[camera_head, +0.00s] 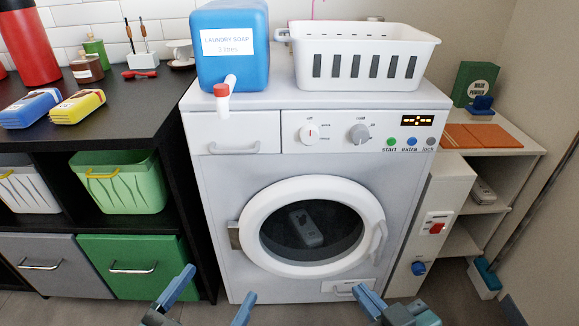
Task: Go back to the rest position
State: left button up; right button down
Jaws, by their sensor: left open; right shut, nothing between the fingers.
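My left gripper (217,283) shows at the bottom edge, left of centre. Its two blue fingers are spread apart with nothing between them. My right gripper (362,291) shows at the bottom edge, right of centre. Its blue fingers are together and empty. Both grippers are low in front of the white washing machine (215,175), below its round door (254,248). The door is closed, and a grey object shows behind its dark glass. I cannot tell whether either gripper touches the machine.
A blue laundry soap container (232,75) and a white basket (365,42) stand on the machine. A black shelf unit (185,215) with a green bin (118,188) is on the left. A white box with a red switch (437,228) and shelves are on the right. Floor shows below.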

jog(key=s+a+r+n+t+y+b, duration=0.1)
jog(key=s+a+r+t+y+b, duration=0.1)
jog(key=a+r+t+y, duration=0.2)
pick_arm(q)
jog(key=s+a+r+n+g+y+p, duration=0.1)
jog(key=r+g+p, duration=0.5)
jog(key=p, duration=2.9)
notch_tip(320, 180, up, 3)
jog(key=s+a+y, duration=0.1)
jog(key=a+y, duration=0.1)
jog(key=shift+a+f+n+g+y, duration=0.15)
jog(key=shift+a+n+g+y, duration=0.15)
jog(key=shift+n+y, duration=0.1)
pick_arm(e)
jog(key=s+d+r+m+g+h, duration=0.2)
jog(key=d+r+g+h, duration=0.3)
jog(key=r+g, duration=0.2)
notch_tip(320, 180, up, 2)
jog(key=shift+d+r+m+h, duration=0.15)
jog(key=shift+d+m+h, duration=0.15)
jog(key=shift+d+m, duration=0.1)
